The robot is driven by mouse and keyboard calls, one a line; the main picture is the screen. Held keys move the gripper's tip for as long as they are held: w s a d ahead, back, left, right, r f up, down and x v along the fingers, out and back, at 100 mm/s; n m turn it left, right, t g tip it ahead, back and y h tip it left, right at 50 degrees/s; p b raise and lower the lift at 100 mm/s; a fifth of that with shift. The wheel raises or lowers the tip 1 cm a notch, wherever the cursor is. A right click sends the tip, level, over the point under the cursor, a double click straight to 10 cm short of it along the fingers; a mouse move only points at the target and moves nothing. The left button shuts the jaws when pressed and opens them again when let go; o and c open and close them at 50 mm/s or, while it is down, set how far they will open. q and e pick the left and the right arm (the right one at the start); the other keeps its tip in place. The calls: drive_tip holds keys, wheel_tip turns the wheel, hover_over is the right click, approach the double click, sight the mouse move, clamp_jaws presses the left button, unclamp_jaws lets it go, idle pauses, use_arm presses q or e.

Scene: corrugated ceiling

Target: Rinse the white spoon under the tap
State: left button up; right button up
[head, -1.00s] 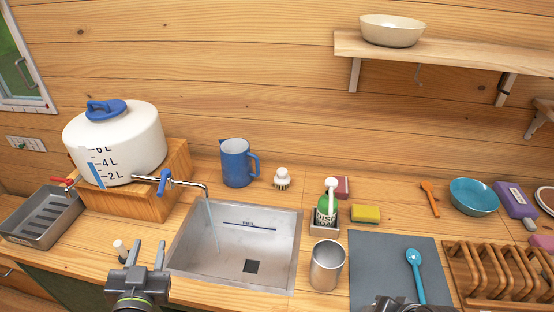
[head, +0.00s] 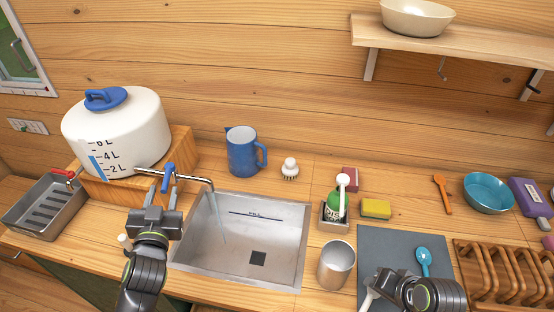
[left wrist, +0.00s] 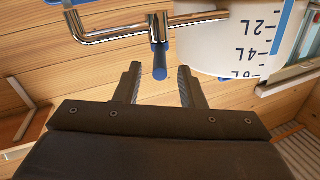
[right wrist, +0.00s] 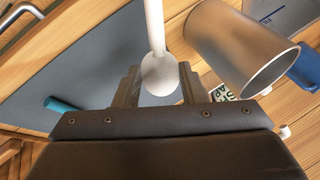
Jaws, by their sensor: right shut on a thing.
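The white spoon (head: 367,299) is held in my right gripper (head: 378,283), low at the right front; the right wrist view shows its pale handle and round end (right wrist: 160,76) between the fingers (right wrist: 158,88). The tap (head: 196,179) has a blue lever (head: 168,177) and a spout over the metal sink (head: 204,270). A thin, faint stream seems to fall from the spout. My left gripper (head: 163,197) is open just in front of the lever. In the left wrist view, the lever (left wrist: 160,66) shows between its spread fingers (left wrist: 157,80), with no clear contact.
The white water tank (head: 118,130) stands on a wooden block behind the tap. A metal cup (head: 337,264) stands between the sink and the grey mat (head: 385,245), near my right gripper. A blue spoon (head: 424,261) lies on the mat. A blue jug (head: 241,152) stands behind the sink.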

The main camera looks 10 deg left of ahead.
sight(168, 170)
use_arm(q)
drive_tip(key=shift+p+x, duration=0.4)
drive_tip(key=shift+x, duration=1.75)
clamp_jaws()
